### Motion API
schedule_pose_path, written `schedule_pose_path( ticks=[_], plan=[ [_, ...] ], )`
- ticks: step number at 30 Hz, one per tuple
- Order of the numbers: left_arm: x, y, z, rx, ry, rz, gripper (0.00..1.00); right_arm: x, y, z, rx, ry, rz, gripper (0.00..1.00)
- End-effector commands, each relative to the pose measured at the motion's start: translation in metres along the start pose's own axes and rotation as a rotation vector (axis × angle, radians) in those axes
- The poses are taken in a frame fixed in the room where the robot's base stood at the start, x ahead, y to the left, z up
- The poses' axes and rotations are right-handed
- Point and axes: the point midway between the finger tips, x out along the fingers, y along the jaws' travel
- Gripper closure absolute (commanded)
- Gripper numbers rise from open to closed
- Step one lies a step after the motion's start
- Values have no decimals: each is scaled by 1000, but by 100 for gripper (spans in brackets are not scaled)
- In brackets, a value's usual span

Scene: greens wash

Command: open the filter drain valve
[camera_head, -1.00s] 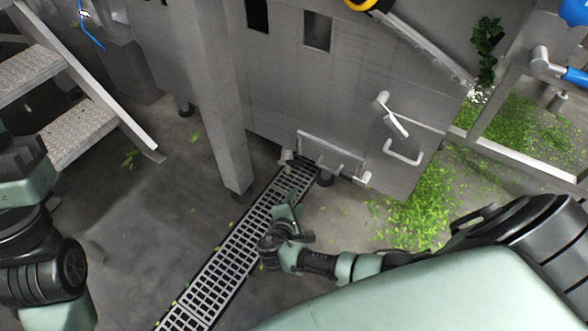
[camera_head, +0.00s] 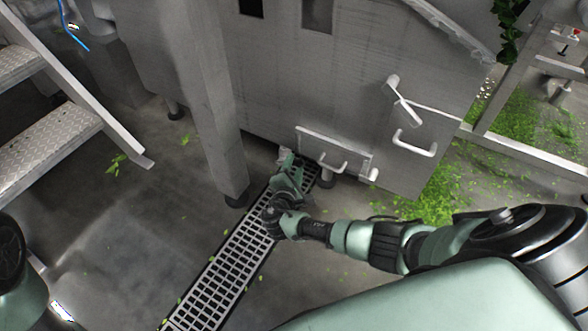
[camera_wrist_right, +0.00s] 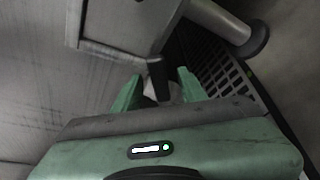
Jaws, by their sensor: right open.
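The filter drain valve is at the lower left end of the low drawer-like box on the grey machine wall. In the head view a small pale grey part of the valve (camera_head: 284,153) shows beside my right gripper (camera_head: 290,160); the rest is hidden behind the gripper. In the right wrist view my right gripper (camera_wrist_right: 158,90) is open, its two green fingers pointing at a dark stub, apparently the valve's handle (camera_wrist_right: 158,74). The stub's lower end lies between or just beyond the fingertips; contact cannot be told. My left gripper is out of view.
The low box (camera_head: 335,146) has a white handle. A floor drain grate (camera_head: 230,270) runs beneath my right arm. A grey post (camera_head: 212,110) stands left of the valve, with metal steps (camera_head: 45,140) farther left. Green leaf scraps (camera_head: 435,195) litter the floor at right.

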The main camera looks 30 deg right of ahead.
Motion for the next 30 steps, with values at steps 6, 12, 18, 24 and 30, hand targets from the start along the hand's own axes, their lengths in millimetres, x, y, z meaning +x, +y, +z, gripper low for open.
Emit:
schedule_pose_path(
  ticks=[6,12,18,24,30],
  plan=[
    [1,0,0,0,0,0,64,0,0,0,1,0,0,64],
    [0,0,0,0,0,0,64,0,0,0,1,1,-1,100],
    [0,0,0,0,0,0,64,0,0,0,1,1,-1,100],
    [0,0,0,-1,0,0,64,-1,0,0,1,2,-1,100],
    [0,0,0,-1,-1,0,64,-1,0,-1,1,2,-1,100]
  ],
)
